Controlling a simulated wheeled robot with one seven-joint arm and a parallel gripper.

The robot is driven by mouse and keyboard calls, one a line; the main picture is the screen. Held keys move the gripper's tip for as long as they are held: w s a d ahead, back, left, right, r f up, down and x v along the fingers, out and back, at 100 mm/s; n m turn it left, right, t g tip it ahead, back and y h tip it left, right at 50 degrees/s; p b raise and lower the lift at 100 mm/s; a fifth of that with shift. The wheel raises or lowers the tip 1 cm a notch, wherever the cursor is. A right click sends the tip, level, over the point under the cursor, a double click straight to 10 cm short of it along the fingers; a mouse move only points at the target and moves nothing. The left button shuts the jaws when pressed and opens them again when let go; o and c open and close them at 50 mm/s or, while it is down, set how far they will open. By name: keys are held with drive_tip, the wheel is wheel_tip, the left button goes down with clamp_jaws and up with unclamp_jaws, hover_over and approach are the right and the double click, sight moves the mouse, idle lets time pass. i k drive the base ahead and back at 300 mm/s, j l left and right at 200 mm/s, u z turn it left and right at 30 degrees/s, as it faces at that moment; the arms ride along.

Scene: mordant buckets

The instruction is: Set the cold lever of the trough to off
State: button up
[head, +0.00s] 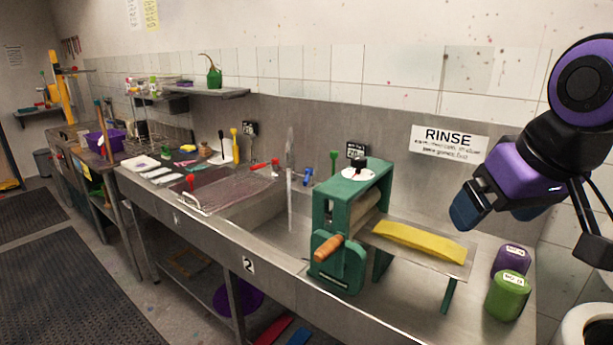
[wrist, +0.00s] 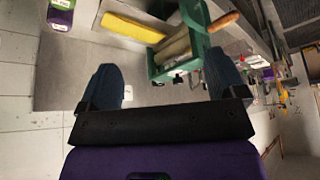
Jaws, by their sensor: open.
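The long metal trough (head: 268,220) runs along the wall. A blue lever (head: 308,177), which looks like the cold one, sticks out at the back wall beside a pale upright spout or stream (head: 290,180). Red levers (head: 262,167) are left of it. The blue lever's exact angle is too small to read. My gripper (head: 497,212) is open and empty, high at the right, well away from the blue lever. Its two blue fingers stand apart in the wrist view (wrist: 163,80), where I cannot make out the blue lever.
A green roller press (head: 345,220) with a wooden crank and yellow cloth (head: 420,241) stands between my gripper and the blue lever. Purple (head: 511,259) and green (head: 507,295) jars stand at the right. A shelf (head: 215,92) and rack are farther left. Open floor lies front left.

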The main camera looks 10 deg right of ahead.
sight(308, 171)
drive_tip(key=i+j+z, duration=0.2)
drive_tip(key=j, duration=0.65)
drive_tip(key=j+z, duration=0.2)
drive_tip(key=j, duration=0.65)
drive_tip(key=i+j+z, duration=0.45)
drive_tip(key=i+j, duration=0.45)
